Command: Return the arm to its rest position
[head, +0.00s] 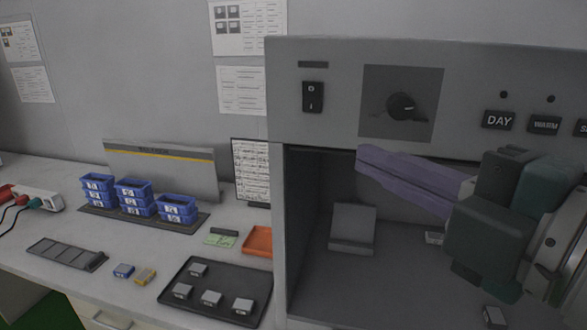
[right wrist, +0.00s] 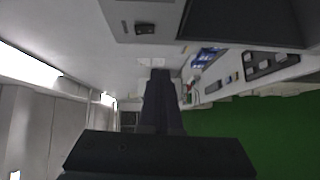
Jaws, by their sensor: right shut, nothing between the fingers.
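My right gripper (head: 366,162) reaches in from the right in the head view. Its long purple-grey fingers are closed together and empty, pointing left across the opening of the grey test chamber (head: 350,55). In the right wrist view the closed dark fingers (right wrist: 160,82) point away from the camera with nothing between them. My left gripper is in neither view.
The chamber has a rocker switch (head: 313,97), a dial (head: 401,106) and a light grey stand (head: 352,230) inside. Left of it, the bench holds a dark tray (head: 222,299) with several small blocks, an orange tray (head: 257,241) and stacked blue bins (head: 133,197).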

